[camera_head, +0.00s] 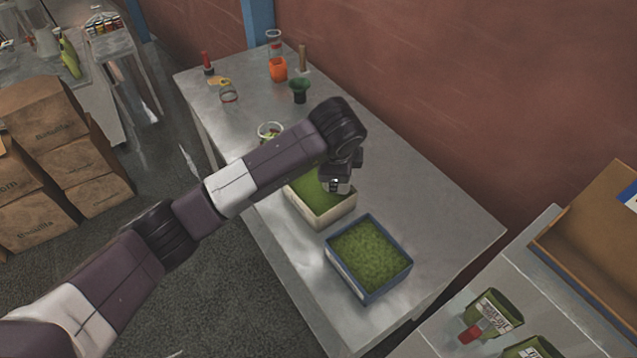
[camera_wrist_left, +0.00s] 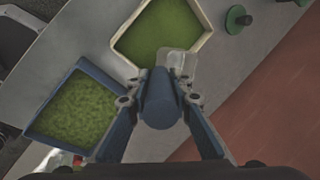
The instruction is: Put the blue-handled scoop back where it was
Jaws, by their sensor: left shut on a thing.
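My left gripper (camera_head: 338,182) hangs over the table beside the cream bin, below the bent end of my left arm. In the left wrist view the gripper (camera_wrist_left: 159,100) is shut on the blue handle of the scoop (camera_wrist_left: 160,108). The scoop's clear bowl (camera_wrist_left: 178,66) points away, overlapping the near edge of the cream bin (camera_wrist_left: 120,47) in that view. In the head view the scoop is hidden by the gripper. The cream bin (camera_head: 337,215) holds smooth green powder. The blue bin (camera_head: 385,289) in front holds coarser green material. My right gripper is not in view.
A glass container (camera_head: 270,131) stands behind my arm. A green funnel (camera_head: 299,86), orange cup (camera_head: 278,69), clear jar (camera_head: 229,92) and red-topped item (camera_head: 207,64) stand at the back. The table's right side (camera_head: 440,220) is clear. Green pouches (camera_head: 492,310) lie at lower right.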

